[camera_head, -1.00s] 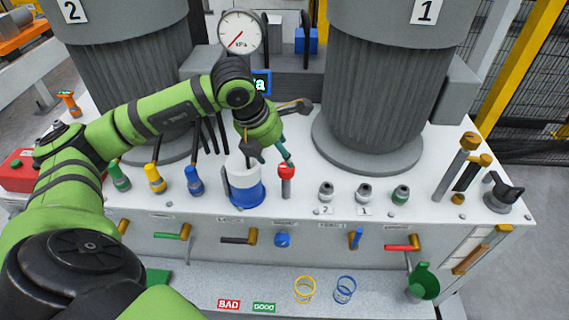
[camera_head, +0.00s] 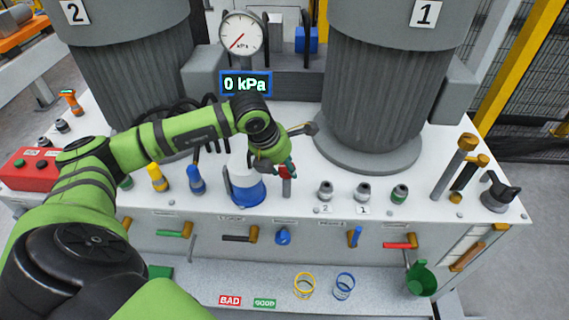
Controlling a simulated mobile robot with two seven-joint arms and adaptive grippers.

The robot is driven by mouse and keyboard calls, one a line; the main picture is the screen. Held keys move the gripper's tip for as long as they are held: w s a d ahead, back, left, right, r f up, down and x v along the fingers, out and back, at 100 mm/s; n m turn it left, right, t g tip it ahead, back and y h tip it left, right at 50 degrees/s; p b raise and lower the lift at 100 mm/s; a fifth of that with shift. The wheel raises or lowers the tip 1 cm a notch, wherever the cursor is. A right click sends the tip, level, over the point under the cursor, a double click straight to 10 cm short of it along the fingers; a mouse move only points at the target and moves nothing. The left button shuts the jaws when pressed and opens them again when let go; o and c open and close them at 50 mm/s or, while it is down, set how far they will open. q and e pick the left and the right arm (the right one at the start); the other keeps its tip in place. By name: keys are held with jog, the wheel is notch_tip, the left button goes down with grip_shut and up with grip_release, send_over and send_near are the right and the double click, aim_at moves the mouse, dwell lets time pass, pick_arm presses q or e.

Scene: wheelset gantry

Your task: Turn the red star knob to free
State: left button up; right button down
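The red star knob (camera_head: 287,174) sits on a short pale post on the white bench top, just right of the white-and-blue container. Only part of it shows, because my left gripper (camera_head: 277,166) is right over it and hides its top. The gripper's dark and teal fingertips are at the knob. I cannot tell whether they are closed on it or only beside it. My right gripper is not in view.
The white-and-blue container (camera_head: 244,190) stands close on the left of the gripper. Grey connectors (camera_head: 326,191) stand to the right. Two large ribbed grey columns rise behind, the right one (camera_head: 375,100) labelled 1. A display (camera_head: 246,84) reads 0 kPa.

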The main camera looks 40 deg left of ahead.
pick_arm(q)
jog(key=shift+w+d+m+b, duration=0.1)
jog(key=shift+w+m+b, duration=0.05)
jog(key=shift+m+b, duration=0.15)
jog(key=m+h+b, duration=0.1)
jog(key=m+b, duration=0.1)
jog(key=shift+b, duration=0.3)
jog(key=m+h+b, duration=0.1)
jog(key=m+b, duration=0.1)
jog(key=m, duration=0.2)
jog(key=shift+w+g, duration=0.15)
jog(key=shift+g, duration=0.25)
jog(key=m+g+h+b, duration=0.1)
jog(key=m, duration=0.1)
jog(key=shift+w+r+m, duration=0.1)
jog(key=shift+m, duration=0.2)
jog(key=m+g+b, duration=0.1)
jog(key=m, duration=0.2)
jog(key=shift+w+m+h, duration=0.1)
jog(key=shift+m+h, duration=0.2)
jog(key=shift+m, duration=0.1)
jog(key=m+g+b, duration=0.1)
jog(key=m, duration=0.2)
jog(key=shift+m+g, duration=0.7)
jog(key=shift+m, duration=0.4)
jog(key=shift+f, duration=0.25)
